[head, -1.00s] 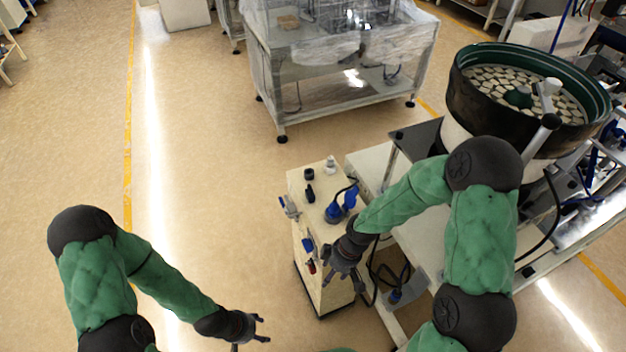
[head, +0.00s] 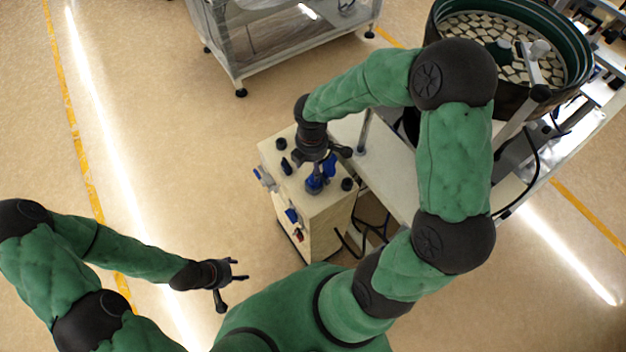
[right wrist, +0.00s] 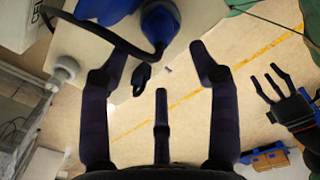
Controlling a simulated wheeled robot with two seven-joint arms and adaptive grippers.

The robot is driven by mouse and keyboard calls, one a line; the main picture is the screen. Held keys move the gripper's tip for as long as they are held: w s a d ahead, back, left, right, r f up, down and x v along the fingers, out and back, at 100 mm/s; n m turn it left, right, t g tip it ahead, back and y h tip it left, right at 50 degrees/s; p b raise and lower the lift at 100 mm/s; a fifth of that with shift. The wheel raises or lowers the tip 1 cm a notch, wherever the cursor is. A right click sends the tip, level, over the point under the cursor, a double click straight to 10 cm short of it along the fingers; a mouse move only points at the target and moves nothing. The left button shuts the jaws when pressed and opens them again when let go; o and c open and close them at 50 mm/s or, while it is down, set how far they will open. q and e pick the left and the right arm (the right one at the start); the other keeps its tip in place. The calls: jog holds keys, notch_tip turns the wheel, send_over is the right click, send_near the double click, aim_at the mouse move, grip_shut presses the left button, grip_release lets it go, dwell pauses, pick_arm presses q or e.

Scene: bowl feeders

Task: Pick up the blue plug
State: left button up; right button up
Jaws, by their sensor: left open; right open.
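A blue plug (head: 315,184) with a black cable is on the top of a cream cabinet (head: 335,212). In the right wrist view the blue plug (right wrist: 160,22) shows at the top, just beyond the fingertips. My right gripper (head: 318,163) is over the cabinet top, open and empty, with its fingers spread near the plug. In the right wrist view its fingers (right wrist: 158,52) are apart. I cannot tell whether they touch the plug. My left gripper (head: 233,276) is open and empty, over the floor left of the cabinet.
A second blue part (head: 330,165) stands close behind the plug. A black knob (head: 281,144) and a black fitting (head: 286,166) are on the cabinet top. A bowl feeder (head: 510,50) stands at the right. The floor at left is clear.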

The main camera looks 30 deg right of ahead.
jog(key=shift+s+d+f+b, duration=0.1)
jog(key=shift+f+b, duration=0.4)
jog(key=shift+f, duration=1.05)
jog(key=shift+s+f+b, duration=0.1)
jog(key=shift+f+b, duration=0.4)
jog(key=shift+f, duration=1.05)
grip_shut()
